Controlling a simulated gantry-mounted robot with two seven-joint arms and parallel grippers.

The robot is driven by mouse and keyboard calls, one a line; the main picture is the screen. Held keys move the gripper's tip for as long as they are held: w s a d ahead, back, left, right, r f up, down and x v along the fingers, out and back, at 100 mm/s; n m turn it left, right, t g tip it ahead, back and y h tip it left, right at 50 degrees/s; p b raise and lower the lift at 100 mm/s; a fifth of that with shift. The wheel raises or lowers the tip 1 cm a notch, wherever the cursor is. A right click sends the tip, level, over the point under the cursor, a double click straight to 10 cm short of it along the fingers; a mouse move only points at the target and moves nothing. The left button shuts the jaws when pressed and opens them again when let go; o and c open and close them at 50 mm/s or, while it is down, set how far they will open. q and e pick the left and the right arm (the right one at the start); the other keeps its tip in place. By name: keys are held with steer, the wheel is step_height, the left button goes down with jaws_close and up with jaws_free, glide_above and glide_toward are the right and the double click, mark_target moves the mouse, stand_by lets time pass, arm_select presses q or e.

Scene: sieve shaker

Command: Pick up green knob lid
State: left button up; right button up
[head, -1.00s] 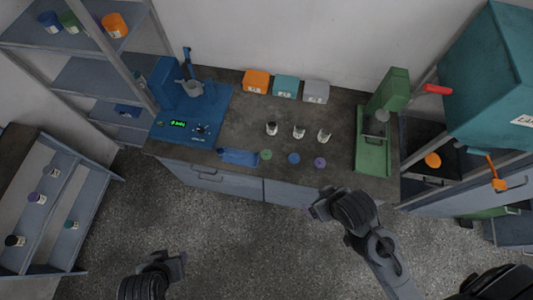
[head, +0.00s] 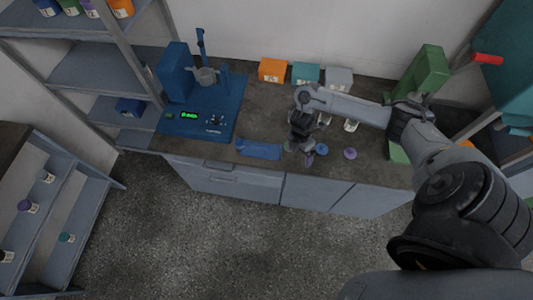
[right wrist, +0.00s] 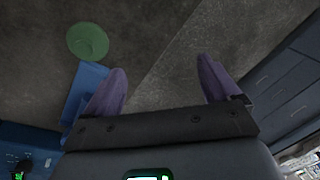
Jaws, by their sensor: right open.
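The green knob lid (right wrist: 88,41) is a round green disc with a small raised middle, at the upper left of the right wrist view. It lies on the dark counter. My right gripper (right wrist: 162,72) is open and empty, with purple-tipped fingers. The lid lies beyond and to the left of the left finger, not between the fingers. In the head view the right gripper (head: 305,154) is over the front part of the counter. My left gripper is not in view.
Jars (head: 350,125) stand behind. The blue machine (head: 205,105) is at left, the green one (head: 424,70) at right.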

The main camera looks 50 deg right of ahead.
steer(key=shift+t+h, duration=0.5)
steer(key=shift+t, duration=0.3)
steer(key=w+d+r, duration=0.1)
steer(key=w, duration=0.1)
steer(key=w+d+r+b, duration=0.1)
steer(key=w+d, duration=0.1)
steer(key=w+d+r+b, duration=0.1)
steer(key=w+d, duration=0.1)
steer(key=shift+w+d+r, duration=0.2)
steer(key=shift+d+r, duration=0.05)
steer(key=shift+w+f, duration=0.2)
steer(key=shift+w, duration=0.1)
step_height(320, 180, down, 4)
steer(key=shift+a+r+b, duration=0.1)
steer(key=shift+a+b, duration=0.05)
steer(key=shift+b, duration=0.8)
steer(key=shift+w+a+f+b, duration=0.1)
steer(key=shift+f+b, duration=0.1)
steer(key=shift+f, duration=1.3)
steer(key=shift+a+f+b, duration=0.1)
steer(key=shift+f+b, duration=0.1)
steer(key=shift+f, duration=1.25)
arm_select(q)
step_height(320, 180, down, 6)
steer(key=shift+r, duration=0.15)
arm_select(e)
steer(key=c, duration=1.1)
